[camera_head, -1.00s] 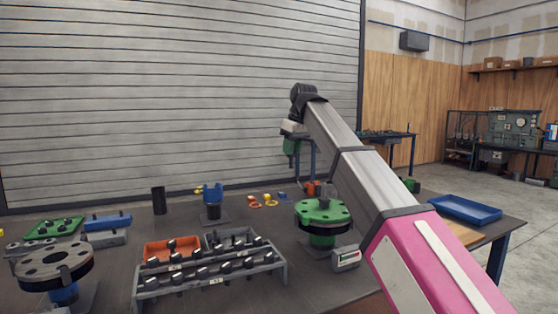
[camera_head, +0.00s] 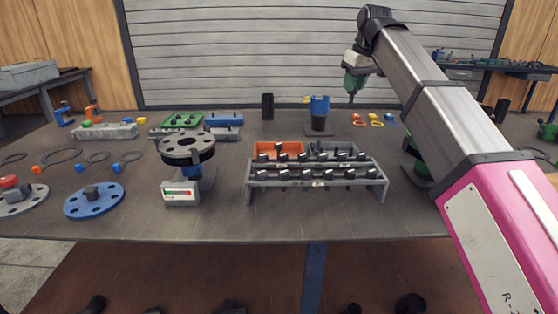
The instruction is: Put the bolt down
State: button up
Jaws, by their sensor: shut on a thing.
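My gripper (camera_head: 352,90) is at the end of the arm in the upper right of the head view, above the far part of the table and pointing down. It is shut on the bolt, but at this size I cannot tell the bolt from the dark fingertips. A grey rack (camera_head: 316,184) with several dark-headed bolts stands mid-table, left of and nearer than my gripper. An orange bin (camera_head: 262,149) and a grey bin (camera_head: 357,146) sit behind it. A dark flange (camera_head: 187,146) stands on the left. A green flange (camera_head: 416,168) on the right is mostly hidden by my arm.
A blue cup on a stand (camera_head: 319,104) and a black cylinder (camera_head: 267,106) stand behind the bins. Orange and yellow rings lie right of the cup. A blue disc (camera_head: 94,201) lies at the front left. The table between flange and rack is clear.

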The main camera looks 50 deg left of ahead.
jog(key=s+a+f, duration=0.3)
jog(key=s, duration=0.5)
jog(key=s+a+f, duration=0.2)
jog(key=s+f, duration=0.1)
jog(key=s, duration=0.5)
jog(key=s+a+f, duration=0.3)
jog(key=s, duration=0.6)
jog(key=shift+n, duration=0.4)
jog(key=shift+w+a+f, duration=0.55)
jog(key=shift+w+f, duration=1.2)
jog(key=shift+w, duration=0.15)
jog(key=shift+w+a+f, duration=0.5)
jog(key=shift+w+f, duration=1.3)
jog(key=shift+w, duration=0.05)
jog(key=shift+w+a+f, duration=0.55)
jog(key=shift+w+f, duration=1.2)
jog(key=shift+w, duration=0.15)
jog(key=shift+f, duration=0.15)
jog(key=o, duration=1)
jog(key=v, duration=1.2)
